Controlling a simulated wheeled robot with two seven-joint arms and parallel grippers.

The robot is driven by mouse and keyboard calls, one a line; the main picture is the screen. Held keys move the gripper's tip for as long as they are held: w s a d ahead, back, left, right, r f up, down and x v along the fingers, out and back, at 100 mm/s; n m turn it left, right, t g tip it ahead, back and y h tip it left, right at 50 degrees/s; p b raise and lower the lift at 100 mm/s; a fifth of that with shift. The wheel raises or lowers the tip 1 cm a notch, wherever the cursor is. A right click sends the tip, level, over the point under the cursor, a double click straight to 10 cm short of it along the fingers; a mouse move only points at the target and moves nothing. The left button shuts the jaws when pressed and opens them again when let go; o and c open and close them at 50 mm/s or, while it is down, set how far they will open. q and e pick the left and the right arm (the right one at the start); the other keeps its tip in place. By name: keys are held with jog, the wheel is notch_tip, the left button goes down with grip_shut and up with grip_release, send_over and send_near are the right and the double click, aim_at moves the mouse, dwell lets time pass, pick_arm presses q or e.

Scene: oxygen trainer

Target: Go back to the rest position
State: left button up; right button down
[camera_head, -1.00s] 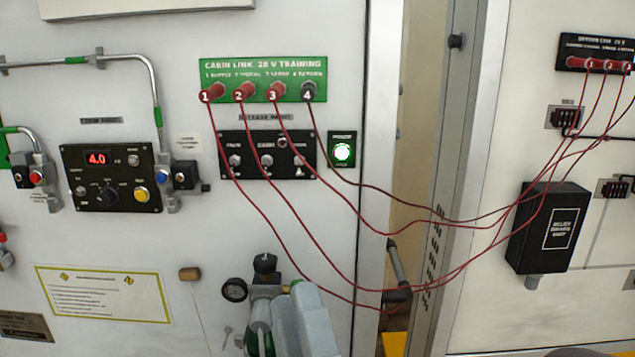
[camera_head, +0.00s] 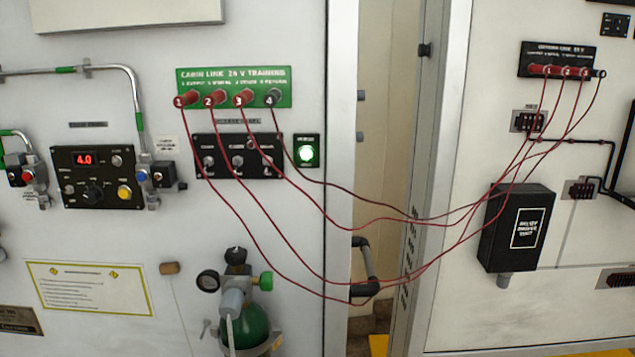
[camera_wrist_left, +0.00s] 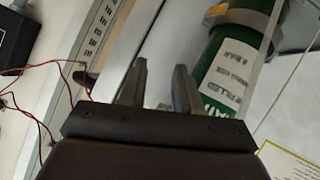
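My left gripper (camera_wrist_left: 158,88) shows in the left wrist view with its two fingers apart and nothing between them. It is beside the green oxygen cylinder (camera_wrist_left: 232,62), which has a white label, and looks apart from it. In the head view neither gripper shows. There the green cylinder (camera_head: 246,332) stands upright against the wall, with a gauge (camera_head: 208,281) and valve on top. The green cabin link panel (camera_head: 234,87) holds red plugs and a dark plug. Red cables run from it across the gap to the black link panel (camera_head: 557,61) on the right.
A control box (camera_head: 98,177) shows 4.0 on the left wall. A black relief driver unit (camera_head: 521,228) is on the right wall. The red cables (camera_head: 430,219) hang across the door gap.

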pick_arm(q)
jog(key=s+a+f+m+g+y, duration=0.1)
jog(key=s+a+f+g+y, duration=0.2)
jog(key=s+a+f+g, duration=0.75)
jog(key=s+a+r+p, duration=0.1)
jog(key=r+p, duration=0.8)
jog(key=s+a+r+p, duration=0.1)
jog(key=a+r+p, duration=0.1)
jog(key=r+p, duration=0.6)
jog(key=shift+s+a+r+p, duration=0.15)
jog(key=shift+s+r+p, duration=0.25)
jog(key=shift+p, duration=0.1)
